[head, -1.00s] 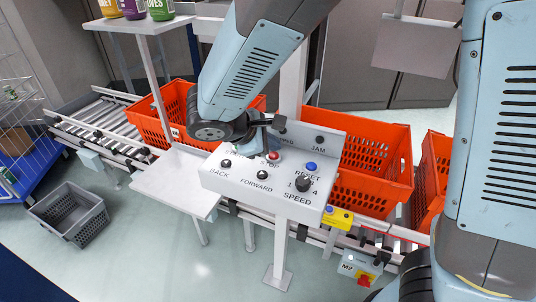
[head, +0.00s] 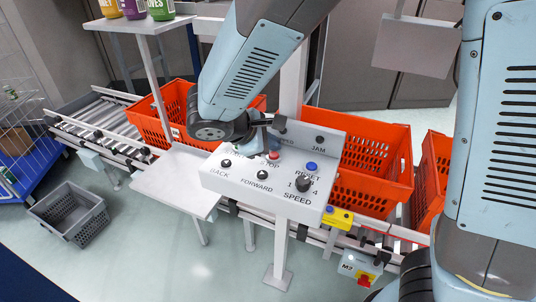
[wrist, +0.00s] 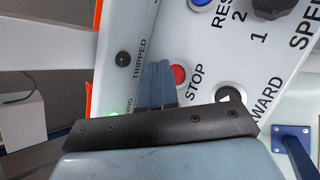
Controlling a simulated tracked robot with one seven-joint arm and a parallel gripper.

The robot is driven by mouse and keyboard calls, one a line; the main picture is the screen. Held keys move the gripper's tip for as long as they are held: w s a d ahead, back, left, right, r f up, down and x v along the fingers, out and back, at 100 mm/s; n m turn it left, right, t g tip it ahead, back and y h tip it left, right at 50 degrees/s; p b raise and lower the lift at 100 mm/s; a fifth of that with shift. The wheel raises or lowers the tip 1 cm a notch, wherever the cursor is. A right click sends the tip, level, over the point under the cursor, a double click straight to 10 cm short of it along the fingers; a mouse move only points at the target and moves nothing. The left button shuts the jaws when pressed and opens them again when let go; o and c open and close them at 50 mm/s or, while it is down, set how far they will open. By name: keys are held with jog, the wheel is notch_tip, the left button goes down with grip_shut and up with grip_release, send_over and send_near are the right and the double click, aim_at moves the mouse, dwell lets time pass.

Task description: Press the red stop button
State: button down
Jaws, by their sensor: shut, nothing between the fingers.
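The red stop button (head: 274,155) is on the sloped white control panel (head: 222,180), with the STOP label partly hidden by my arm in the head view. In the wrist view the red button (wrist: 178,75) shows beside the word STOP. My gripper (wrist: 158,66) is shut and empty, its blue-grey fingers just left of the button in that view. In the head view my gripper (head: 267,146) is largely hidden by the wrist, close to the button. I cannot tell whether the fingertips touch the panel.
Other controls sit close by: a blue RESET button (head: 312,167), a black FORWARD button (head: 262,175), a BACK button (head: 226,163) and a SPEED knob (head: 303,184). A green lamp (wrist: 113,114) is lit. Orange totes (head: 372,150) stand on the conveyor behind.

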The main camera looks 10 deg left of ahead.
aim_at(272, 156)
jog(key=shift+f, duration=0.1)
jog(key=shift+w+f, duration=0.15)
jog(key=shift+f, duration=0.15)
jog(key=shift+f, duration=0.45)
dwell(0.9)
jog(key=shift+r, duration=0.9)
jog(key=shift+r, duration=0.15)
jog(key=shift+r, duration=2.35)
jog(key=shift+w, duration=0.1)
